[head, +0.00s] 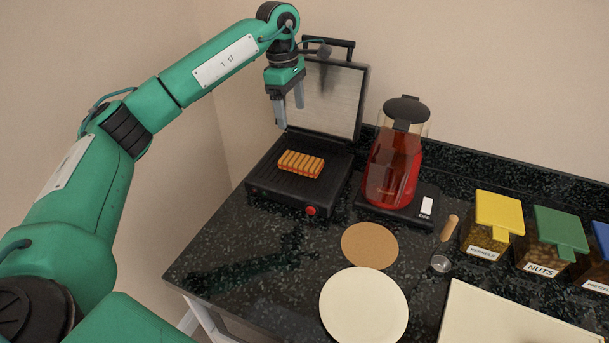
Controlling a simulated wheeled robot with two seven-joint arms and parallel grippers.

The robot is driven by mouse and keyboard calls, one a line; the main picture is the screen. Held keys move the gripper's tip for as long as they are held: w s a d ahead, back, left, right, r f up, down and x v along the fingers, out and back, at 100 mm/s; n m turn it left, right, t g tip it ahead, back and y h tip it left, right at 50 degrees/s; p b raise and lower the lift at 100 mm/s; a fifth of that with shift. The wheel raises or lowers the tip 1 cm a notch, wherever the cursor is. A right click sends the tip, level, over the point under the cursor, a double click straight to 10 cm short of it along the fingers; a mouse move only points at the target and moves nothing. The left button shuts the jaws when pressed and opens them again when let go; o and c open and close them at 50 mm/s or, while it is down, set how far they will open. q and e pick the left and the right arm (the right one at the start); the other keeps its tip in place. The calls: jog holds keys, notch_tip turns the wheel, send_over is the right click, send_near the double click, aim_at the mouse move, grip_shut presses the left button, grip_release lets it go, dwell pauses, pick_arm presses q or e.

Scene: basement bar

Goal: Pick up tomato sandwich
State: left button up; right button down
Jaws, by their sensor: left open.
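A sandwich (301,164) with an orange-brown striped top lies on the dark lower plate of the open grill (262,178). I take it for the tomato sandwich; its filling cannot be made out. The grill's lid (325,100) stands upright behind it. My left gripper (289,112) is open and empty, fingers pointing down. It is above the grill, higher than the sandwich and a little to its left, in front of the lid and not touching the sandwich. My right gripper is not in view.
A kettle with red liquid (393,165) stands right of the grill. A round brown board (369,245) and a cream plate (363,305) lie in front. Lidded containers (498,212) and a pale board (515,318) are at the right. The counter's left front is clear.

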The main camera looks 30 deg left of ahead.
pick_arm(q)
jog(key=f, duration=0.1)
jog(key=p, duration=0.1)
send_over(301, 160)
jog(key=a, duration=0.2)
jog(key=f, duration=0.8)
jog(key=shift+d, duration=0.25)
jog(key=shift+d+f+p, duration=0.2)
jog(key=shift+f+p, duration=0.2)
jog(key=shift+f, duration=0.15)
jog(key=f, duration=0.1)
jog(key=f+p, duration=0.1)
jog(key=f, duration=0.1)
jog(key=shift+d+f, duration=0.3)
jog(key=shift+d, duration=0.05)
jog(key=shift+f, duration=0.45)
jog(key=c, duration=1.2)
jog(key=shift+o, duration=0.2)
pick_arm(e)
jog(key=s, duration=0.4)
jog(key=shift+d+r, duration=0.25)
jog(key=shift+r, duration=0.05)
pick_arm(q)
jog(key=shift+r, duration=0.2)
jog(key=shift+c, duration=0.2)
